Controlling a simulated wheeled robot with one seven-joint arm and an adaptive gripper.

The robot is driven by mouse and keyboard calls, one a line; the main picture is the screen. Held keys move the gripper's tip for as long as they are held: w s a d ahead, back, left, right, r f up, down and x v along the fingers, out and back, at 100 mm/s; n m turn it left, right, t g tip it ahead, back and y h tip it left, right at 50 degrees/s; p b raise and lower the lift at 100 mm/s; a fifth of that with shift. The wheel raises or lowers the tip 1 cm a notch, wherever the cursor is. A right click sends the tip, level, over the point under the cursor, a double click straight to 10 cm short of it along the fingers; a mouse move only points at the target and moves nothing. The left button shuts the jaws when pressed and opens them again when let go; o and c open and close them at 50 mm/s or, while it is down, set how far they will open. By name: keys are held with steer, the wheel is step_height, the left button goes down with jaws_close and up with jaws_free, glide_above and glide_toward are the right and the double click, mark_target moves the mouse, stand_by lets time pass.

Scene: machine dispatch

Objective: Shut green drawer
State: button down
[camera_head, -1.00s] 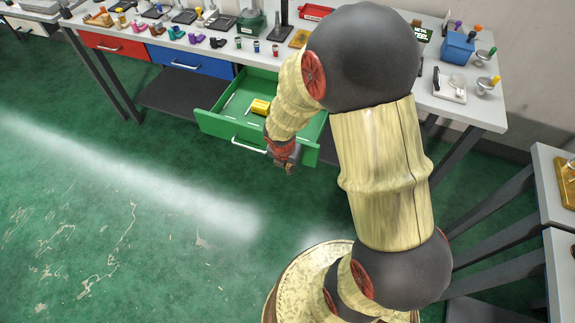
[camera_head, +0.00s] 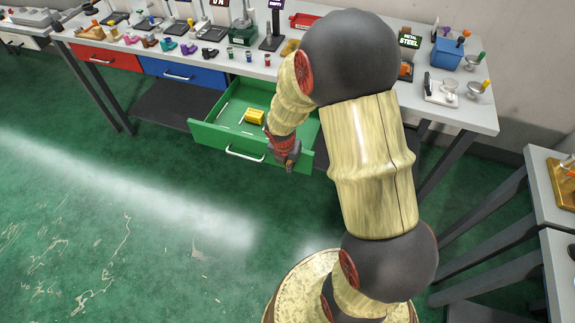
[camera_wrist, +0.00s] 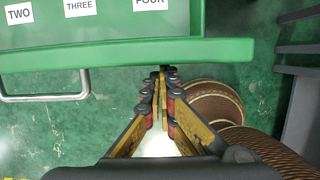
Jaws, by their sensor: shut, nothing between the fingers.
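The green drawer (camera_head: 222,144) is pulled out from under the workbench in the head view, with a yellow object (camera_head: 254,117) inside. Its front has a pale bar handle (camera_head: 245,154). My gripper (camera_head: 288,165) is at the right part of the drawer front, right of the handle. In the wrist view the fingers of my gripper (camera_wrist: 163,75) are shut and empty, with the tips at the green drawer front (camera_wrist: 120,53). I cannot tell whether they touch it. The handle (camera_wrist: 45,98) is at the left there. Labels TWO, THREE and FOUR show inside the drawer.
A red drawer (camera_head: 105,58) and a blue drawer (camera_head: 183,72) to the left are shut. The workbench (camera_head: 440,110) holds many small objects. A second table (camera_head: 545,190) stands at the right. The green floor before the drawer is clear.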

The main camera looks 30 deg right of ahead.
steer(key=w+d+p, duration=0.5)
steer(key=d+p, duration=0.1)
steer(key=w+d+p, duration=0.5)
steer(key=d+p, duration=0.2)
steer(key=w+d+p, duration=0.6)
steer(key=d+p, duration=0.1)
steer(key=shift+d+r, duration=0.1)
steer(key=shift+d, duration=0.1)
steer(key=shift+w+d+p, duration=0.35)
steer(key=shift+w+d, duration=0.15)
steer(key=shift+d, duration=0.05)
steer(key=shift+a, duration=0.1)
